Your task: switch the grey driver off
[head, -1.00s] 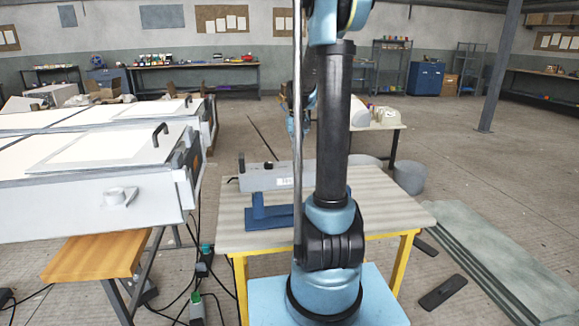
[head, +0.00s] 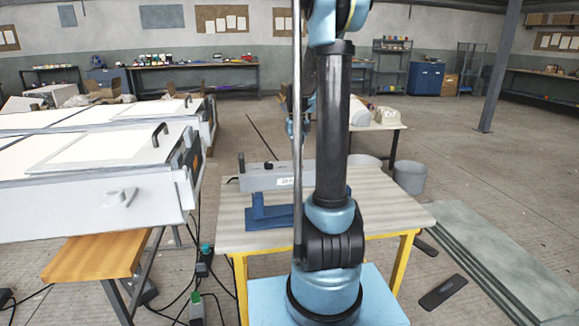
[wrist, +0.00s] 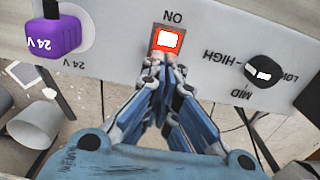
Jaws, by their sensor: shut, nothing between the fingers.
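The grey driver (head: 262,180) is a long grey box on a blue stand on the wooden-topped table, partly hidden behind my arm in the head view. Its panel (wrist: 118,58) fills the upper part of the wrist view. A lit red-and-white switch (wrist: 169,39) sits there beside the word ON, which appears upside down. My gripper (wrist: 163,62) is shut and empty, its fingertips at the switch's lower edge in the picture. I cannot tell whether they touch it. In the head view my gripper is not clearly visible behind the arm.
A black knob (wrist: 264,72) marked HIGH, MID and LOW is right of the switch. A purple 24 V plug (wrist: 55,35) is at the left.

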